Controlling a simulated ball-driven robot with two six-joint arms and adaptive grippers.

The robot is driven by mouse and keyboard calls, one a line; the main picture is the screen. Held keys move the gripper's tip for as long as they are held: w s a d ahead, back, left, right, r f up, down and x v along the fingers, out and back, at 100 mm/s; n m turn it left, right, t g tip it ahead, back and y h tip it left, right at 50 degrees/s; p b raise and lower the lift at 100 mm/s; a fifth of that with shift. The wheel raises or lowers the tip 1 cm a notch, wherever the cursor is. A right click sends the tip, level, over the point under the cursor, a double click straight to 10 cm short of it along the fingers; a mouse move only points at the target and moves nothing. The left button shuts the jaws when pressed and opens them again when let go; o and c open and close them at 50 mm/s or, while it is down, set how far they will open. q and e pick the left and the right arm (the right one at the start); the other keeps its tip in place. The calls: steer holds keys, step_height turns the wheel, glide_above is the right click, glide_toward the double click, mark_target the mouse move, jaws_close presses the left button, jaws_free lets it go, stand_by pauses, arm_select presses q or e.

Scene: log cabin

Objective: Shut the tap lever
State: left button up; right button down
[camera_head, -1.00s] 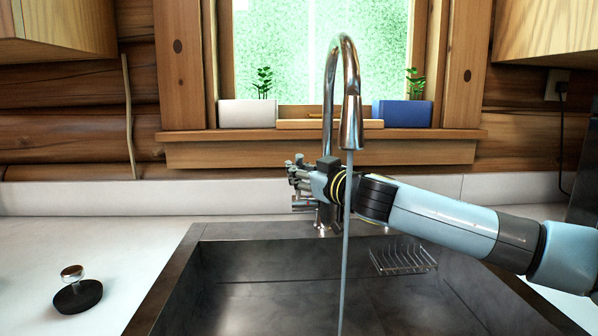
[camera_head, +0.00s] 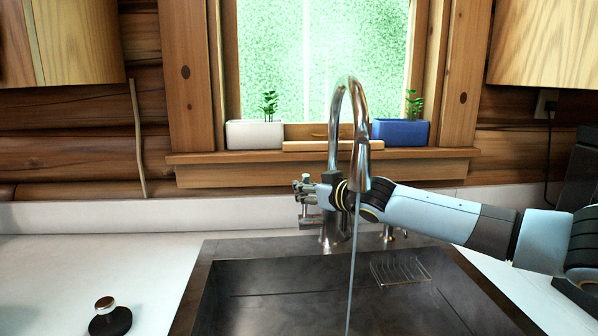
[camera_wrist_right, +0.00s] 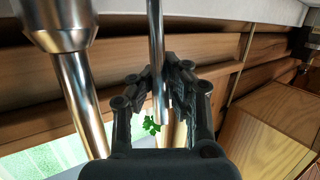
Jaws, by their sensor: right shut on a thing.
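The chrome tap (camera_head: 337,130) stands behind the sink with its neck arched forward. A thin stream of water (camera_head: 352,270) runs from its spout. My right gripper (camera_head: 305,192) is just left of the tap's upright, with my arm crossing behind the spout. In the right wrist view, my right gripper (camera_wrist_right: 160,80) is shut on the metal rod of the tap lever (camera_wrist_right: 155,40), a finger on either side. The thick tap body (camera_wrist_right: 62,25) is left of it there. In the head view the gripper and arm partly hide the lever. My left gripper is not in view.
The dark sink (camera_head: 290,295) has a wire rack (camera_head: 400,270) at its back right. White (camera_head: 254,134) and blue (camera_head: 402,132) planters stand on the window sill (camera_head: 320,158) behind the tap. A round dark-based object (camera_head: 110,318) sits on the left counter, which is otherwise clear.

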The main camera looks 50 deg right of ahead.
steer(key=shift+w+d+r+g, duration=0.2)
steer(key=shift+w+d+g, duration=0.2)
steer(key=shift+w+d, duration=0.05)
steer(key=shift+w+d+f+g+b, duration=0.1)
steer(key=shift+w+d+g+b, duration=0.1)
steer(key=shift+g+b, duration=0.1)
steer(key=c, duration=1.6)
jaws_free()
steer(key=shift+s+d+m, duration=0.1)
steer(key=shift+s+m, duration=0.1)
steer(key=shift+m, duration=0.1)
steer(key=o, duration=0.3)
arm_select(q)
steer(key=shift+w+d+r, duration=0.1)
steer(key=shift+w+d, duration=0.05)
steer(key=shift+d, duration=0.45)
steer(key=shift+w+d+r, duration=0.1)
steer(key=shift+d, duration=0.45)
arm_select(e)
steer(key=shift+f, duration=0.1)
